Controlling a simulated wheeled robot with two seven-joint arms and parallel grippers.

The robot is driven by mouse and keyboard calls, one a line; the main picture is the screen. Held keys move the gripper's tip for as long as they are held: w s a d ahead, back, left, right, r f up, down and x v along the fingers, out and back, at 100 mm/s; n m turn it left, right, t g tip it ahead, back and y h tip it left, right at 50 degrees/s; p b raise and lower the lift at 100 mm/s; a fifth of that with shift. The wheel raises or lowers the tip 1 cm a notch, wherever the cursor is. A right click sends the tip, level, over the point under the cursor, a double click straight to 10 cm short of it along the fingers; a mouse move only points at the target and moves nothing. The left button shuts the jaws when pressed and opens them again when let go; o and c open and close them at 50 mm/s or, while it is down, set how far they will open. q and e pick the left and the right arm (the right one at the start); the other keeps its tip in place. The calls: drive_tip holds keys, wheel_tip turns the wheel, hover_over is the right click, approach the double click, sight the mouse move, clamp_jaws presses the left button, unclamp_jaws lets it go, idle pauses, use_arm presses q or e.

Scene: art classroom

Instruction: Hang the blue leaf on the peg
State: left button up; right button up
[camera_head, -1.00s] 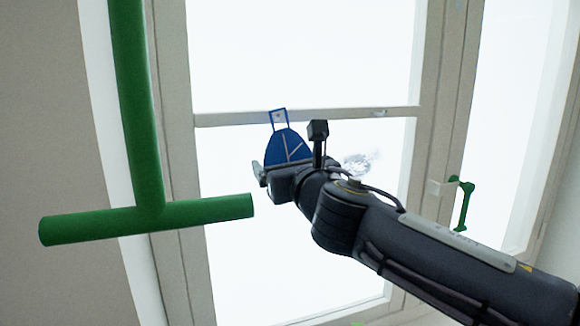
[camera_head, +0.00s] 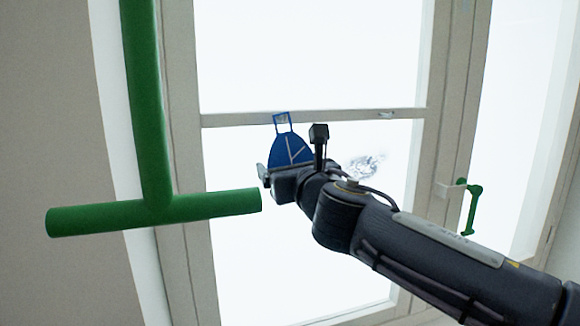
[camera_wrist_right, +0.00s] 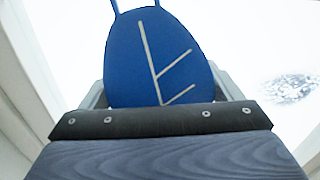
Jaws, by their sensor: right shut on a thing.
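The blue leaf (camera_head: 290,150) is upright in front of the window, with a square loop at its top and pale vein lines on its face. My right gripper (camera_head: 272,174) is shut on its lower part. In the right wrist view the leaf (camera_wrist_right: 160,55) stands up from between the fingers, and the top of its loop is cut off by the frame. A green post with a crossbar (camera_head: 190,209), which looks like the peg, is at the left. The crossbar's right end is a little left of and below my right gripper in the picture, apart from the leaf. My left gripper is not in view.
A window with a pale frame (camera_head: 220,119) fills the background. A smaller green handle-like piece (camera_head: 472,208) is on the window frame at the right. A plain wall (camera_head: 45,130) is at the far left. The space between the crossbar and the leaf looks clear.

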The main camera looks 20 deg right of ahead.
drive_tip(key=o, duration=0.8)
drive_tip(key=s+b, duration=0.1)
drive_tip(key=s, duration=0.7)
drive_tip(key=s+d+f+m+g+h+b, duration=0.1)
drive_tip(key=s+d+f+m+g, duration=0.15)
drive_tip(key=f+m, duration=0.4)
drive_tip(key=s+d+f+m+g, duration=0.2)
drive_tip(key=s+d+f+m, duration=0.15)
drive_tip(key=f+m, duration=0.35)
drive_tip(key=s+d+f+m+g+h+b, duration=0.1)
drive_tip(key=s+d+f+m+g, duration=0.2)
drive_tip(key=f+m, duration=0.4)
drive_tip(key=s+a+f+m+g+y, duration=0.1)
drive_tip(key=s+f+m, duration=0.3)
drive_tip(key=f+m, duration=0.2)
drive_tip(key=s+a+f+m+g+y, duration=0.2)
drive_tip(key=s+f+m, duration=0.3)
drive_tip(key=m, duration=0.1)
drive_tip(key=s+a+f+m+g+y, duration=0.2)
drive_tip(key=s+f+m, duration=0.3)
drive_tip(key=f+m, duration=0.1)
drive_tip(key=shift+s+f+m+b, duration=0.1)
drive_tip(key=shift+f+m+b, duration=0.25)
